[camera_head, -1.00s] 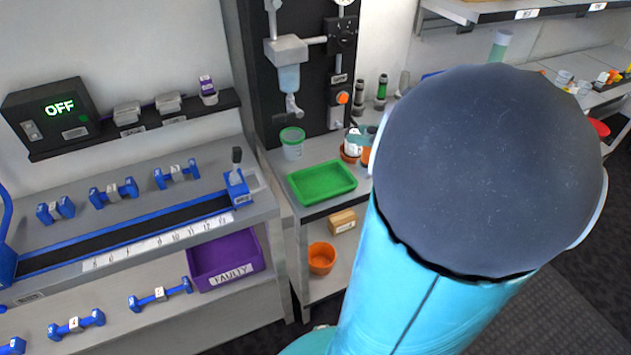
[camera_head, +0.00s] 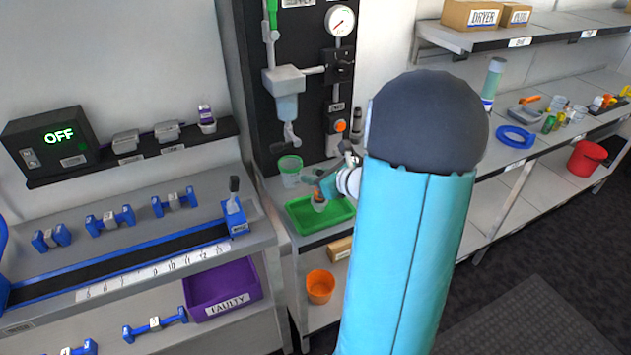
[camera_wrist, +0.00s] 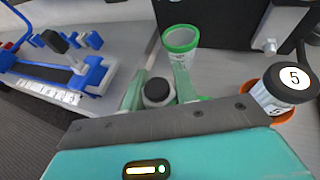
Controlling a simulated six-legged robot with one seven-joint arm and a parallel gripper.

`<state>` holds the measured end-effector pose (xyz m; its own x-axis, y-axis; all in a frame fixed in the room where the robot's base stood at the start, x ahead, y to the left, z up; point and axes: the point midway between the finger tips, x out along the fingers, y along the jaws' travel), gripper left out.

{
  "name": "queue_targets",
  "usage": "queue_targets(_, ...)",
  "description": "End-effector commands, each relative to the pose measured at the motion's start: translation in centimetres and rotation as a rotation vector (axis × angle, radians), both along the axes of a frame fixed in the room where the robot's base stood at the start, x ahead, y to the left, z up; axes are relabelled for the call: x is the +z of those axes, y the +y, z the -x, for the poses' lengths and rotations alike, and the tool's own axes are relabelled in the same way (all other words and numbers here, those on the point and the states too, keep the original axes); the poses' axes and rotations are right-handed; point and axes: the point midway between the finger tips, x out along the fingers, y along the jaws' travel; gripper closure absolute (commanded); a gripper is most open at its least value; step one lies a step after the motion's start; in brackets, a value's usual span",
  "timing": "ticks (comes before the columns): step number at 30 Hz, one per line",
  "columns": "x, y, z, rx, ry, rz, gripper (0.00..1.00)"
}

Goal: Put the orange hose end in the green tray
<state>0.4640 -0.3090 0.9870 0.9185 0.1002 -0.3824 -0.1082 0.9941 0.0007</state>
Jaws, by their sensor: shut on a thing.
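The green tray (camera_head: 330,222) stands on the bench, below the wall-mounted unit. My gripper (camera_head: 319,192) is over the tray, shut on a small piece that shows some orange in the head view, taken as the orange hose end (camera_head: 319,206). In the wrist view the held piece (camera_wrist: 158,91) shows a round black top with a grey rim between my two green fingers (camera_wrist: 158,88). I cannot tell whether it touches the tray floor. My arm hides part of the bench to the right.
A clear cup with a green rim (camera_head: 290,170) stands just behind the tray; it also shows in the wrist view (camera_wrist: 180,42). A black-capped numbered bottle (camera_wrist: 285,88) stands at an orange dish (camera_wrist: 287,117). An orange pot (camera_head: 319,287) sits on the lower shelf.

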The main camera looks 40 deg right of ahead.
Motion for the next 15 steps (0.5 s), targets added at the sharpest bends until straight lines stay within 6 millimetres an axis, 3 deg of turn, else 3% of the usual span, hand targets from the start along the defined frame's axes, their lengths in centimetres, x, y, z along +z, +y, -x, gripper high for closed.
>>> queue_targets(4,-1.7,-0.1,0.1,-0.003,0.001,-0.002,1.0)
queue_targets(15,-2.1,-0.1,0.1,-0.001,0.0,-0.001,1.0)
